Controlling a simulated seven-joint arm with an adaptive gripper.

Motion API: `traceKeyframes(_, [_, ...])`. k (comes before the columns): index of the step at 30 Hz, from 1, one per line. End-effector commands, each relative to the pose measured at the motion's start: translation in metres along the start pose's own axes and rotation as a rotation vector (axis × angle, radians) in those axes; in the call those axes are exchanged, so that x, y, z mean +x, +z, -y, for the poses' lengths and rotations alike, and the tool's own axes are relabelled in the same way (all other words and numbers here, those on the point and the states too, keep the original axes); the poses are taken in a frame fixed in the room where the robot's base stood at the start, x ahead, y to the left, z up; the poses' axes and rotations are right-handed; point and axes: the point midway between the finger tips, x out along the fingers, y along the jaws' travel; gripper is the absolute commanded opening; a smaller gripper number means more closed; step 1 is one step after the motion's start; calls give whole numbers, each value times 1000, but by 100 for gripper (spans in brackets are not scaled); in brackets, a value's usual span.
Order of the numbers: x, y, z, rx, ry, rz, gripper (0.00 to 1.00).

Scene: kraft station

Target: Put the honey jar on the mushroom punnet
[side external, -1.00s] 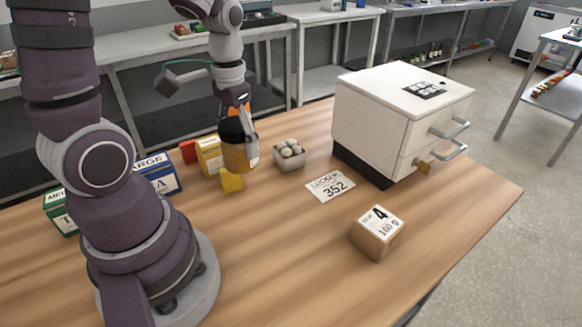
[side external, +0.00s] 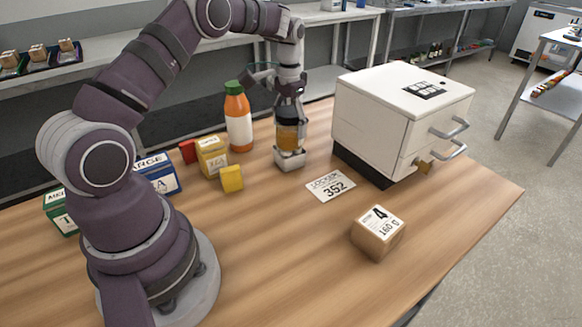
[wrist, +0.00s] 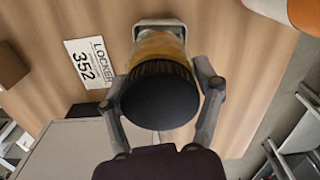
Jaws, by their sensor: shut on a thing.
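The honey jar (side external: 288,137) is amber with a black lid and stands upright over the mushroom punnet. In the wrist view the jar's lid (wrist: 160,97) fills the space between the fingers. My gripper (side external: 288,118) is shut on the jar from above; its fingers also show in the wrist view (wrist: 162,100). The mushroom punnet (side external: 289,160) is a small pale tray directly below the jar, and its rim shows in the wrist view (wrist: 159,26). The mushrooms are hidden. I cannot tell whether the jar's base touches them.
An orange bottle with a green cap (side external: 238,118) stands left of the jar. Yellow boxes (side external: 212,158) are further left. A white drawer cabinet (side external: 385,125) stands close on the right. A locker card (side external: 331,186) and a cardboard box (side external: 378,234) lie in front.

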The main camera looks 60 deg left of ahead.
Motion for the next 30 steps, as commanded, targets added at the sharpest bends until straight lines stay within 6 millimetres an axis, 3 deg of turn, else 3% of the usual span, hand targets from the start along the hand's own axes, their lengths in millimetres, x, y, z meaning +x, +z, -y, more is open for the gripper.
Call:
traceKeyframes(10, [5, 0, 0, 0, -1, -2, 25])
traceKeyframes(11, [5, 0, 0, 0, 0, -1, 67])
traceKeyframes(17, [5, 0, 0, 0, -1, -2, 92])
traceKeyframes(26, [4, 0, 0, 0, -1, -2, 92])
traceKeyframes(30, [-10, -1, 0, 0, -1, -5, 92])
